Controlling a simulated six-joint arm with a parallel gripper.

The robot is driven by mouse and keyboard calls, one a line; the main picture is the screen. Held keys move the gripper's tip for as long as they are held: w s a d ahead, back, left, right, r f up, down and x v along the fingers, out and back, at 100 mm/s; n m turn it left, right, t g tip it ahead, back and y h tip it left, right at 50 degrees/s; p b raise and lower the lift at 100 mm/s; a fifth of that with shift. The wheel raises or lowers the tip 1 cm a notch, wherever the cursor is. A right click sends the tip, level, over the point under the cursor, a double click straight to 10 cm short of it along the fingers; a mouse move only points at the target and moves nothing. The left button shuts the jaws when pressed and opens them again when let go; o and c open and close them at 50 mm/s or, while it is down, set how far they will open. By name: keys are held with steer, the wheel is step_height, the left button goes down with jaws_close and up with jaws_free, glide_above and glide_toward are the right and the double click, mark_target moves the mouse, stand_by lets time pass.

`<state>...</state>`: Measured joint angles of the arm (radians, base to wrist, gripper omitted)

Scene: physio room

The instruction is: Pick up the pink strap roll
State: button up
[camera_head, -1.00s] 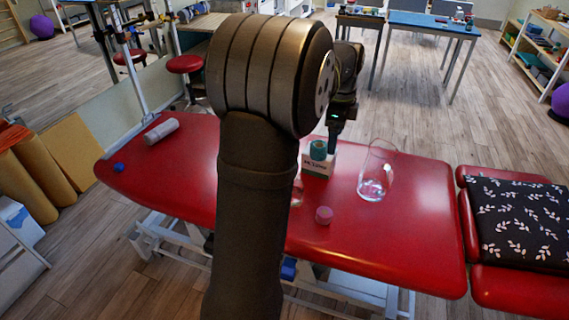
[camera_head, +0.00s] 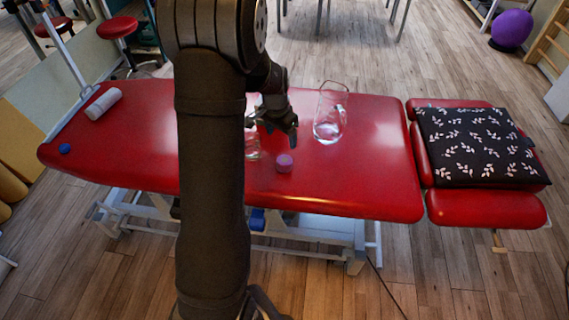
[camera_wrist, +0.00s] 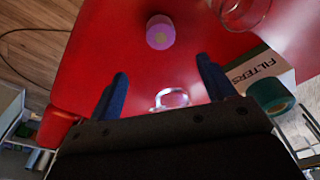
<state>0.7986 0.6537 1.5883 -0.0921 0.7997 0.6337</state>
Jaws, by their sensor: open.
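The pink strap roll (camera_head: 284,163) is a small pink-purple cylinder on the red treatment table (camera_head: 370,190). In the wrist view the roll (camera_wrist: 160,32) stands upright, ahead of the fingertips and roughly centred between them. My gripper (camera_head: 285,138) is just behind the roll in the head view, above the table and apart from the roll. In the wrist view my gripper (camera_wrist: 162,70) has its two blue fingers spread with nothing held between them.
A glass jug (camera_head: 329,125) stands close right of my gripper. A smaller glass (camera_head: 252,148) is to its left. A patterned cushion (camera_head: 480,147) lies right.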

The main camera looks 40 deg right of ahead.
mark_target(284, 160)
steer(key=f, duration=0.4)
steer(key=d+f, duration=0.1)
steer(key=f, duration=0.9)
steer(key=shift+w+d+f, duration=0.1)
steer(key=shift+w+d, duration=0.1)
steer(key=shift+d, duration=0.2)
steer(key=shift+c, duration=0.5)
steer(key=c, duration=1)
